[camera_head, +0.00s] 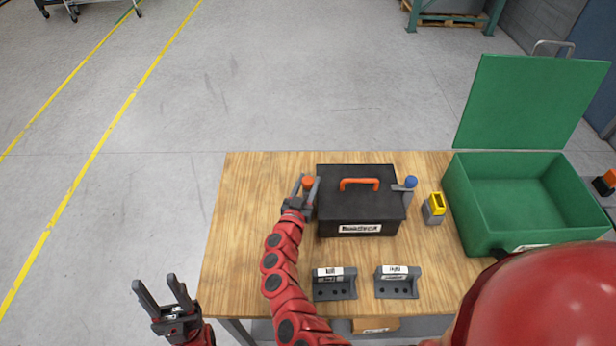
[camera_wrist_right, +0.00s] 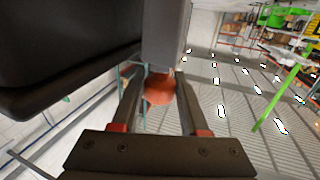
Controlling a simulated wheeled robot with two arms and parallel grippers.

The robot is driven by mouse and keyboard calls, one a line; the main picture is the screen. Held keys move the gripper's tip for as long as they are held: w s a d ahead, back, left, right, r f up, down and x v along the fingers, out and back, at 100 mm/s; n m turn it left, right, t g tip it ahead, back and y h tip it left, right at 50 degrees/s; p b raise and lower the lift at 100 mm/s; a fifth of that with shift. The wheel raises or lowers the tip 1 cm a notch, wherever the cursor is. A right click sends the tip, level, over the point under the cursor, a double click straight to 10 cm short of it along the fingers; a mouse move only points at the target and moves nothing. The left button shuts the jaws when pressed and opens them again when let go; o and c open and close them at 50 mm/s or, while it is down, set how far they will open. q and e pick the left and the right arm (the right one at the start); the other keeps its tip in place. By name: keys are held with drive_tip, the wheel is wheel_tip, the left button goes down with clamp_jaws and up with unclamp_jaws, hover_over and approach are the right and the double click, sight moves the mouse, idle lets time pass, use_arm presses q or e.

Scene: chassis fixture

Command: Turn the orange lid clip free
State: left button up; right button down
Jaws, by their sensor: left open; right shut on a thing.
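The orange lid clip (camera_head: 308,182) sits at the left side of the black box (camera_head: 337,207). My right gripper (camera_head: 308,178) is shut on the clip, one finger on each side. In the right wrist view the clip's orange round end (camera_wrist_right: 158,89) shows between the fingers, beside a grey post (camera_wrist_right: 166,35). The box lid is down and has an orange handle (camera_head: 359,182). A blue clip (camera_head: 411,182) is at the box's right side. My left gripper (camera_head: 154,281) is open and empty, left of the table.
Two grey labelled holders (camera_head: 334,290) (camera_head: 397,289) stand in front of the box on the wooden table (camera_head: 240,230). A grey block with a yellow top (camera_head: 436,205) and an open green crate (camera_head: 471,217) stand right. The table's left part is clear.

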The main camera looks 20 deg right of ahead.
drive_tip(key=shift+n+t+y, duration=0.6)
drive_tip(key=shift+n+y, duration=0.2)
drive_tip(key=shift+y, duration=0.3)
drive_tip(key=shift+c, duration=2.1)
unclamp_jaws()
drive_tip(key=shift+s+a, duration=0.15)
drive_tip(key=shift+s, duration=0.1)
drive_tip(key=b+v, duration=0.5)
drive_tip(key=v, duration=1.1)
drive_tip(key=shift+s+a, duration=0.25)
drive_tip(key=shift+s, duration=0.1)
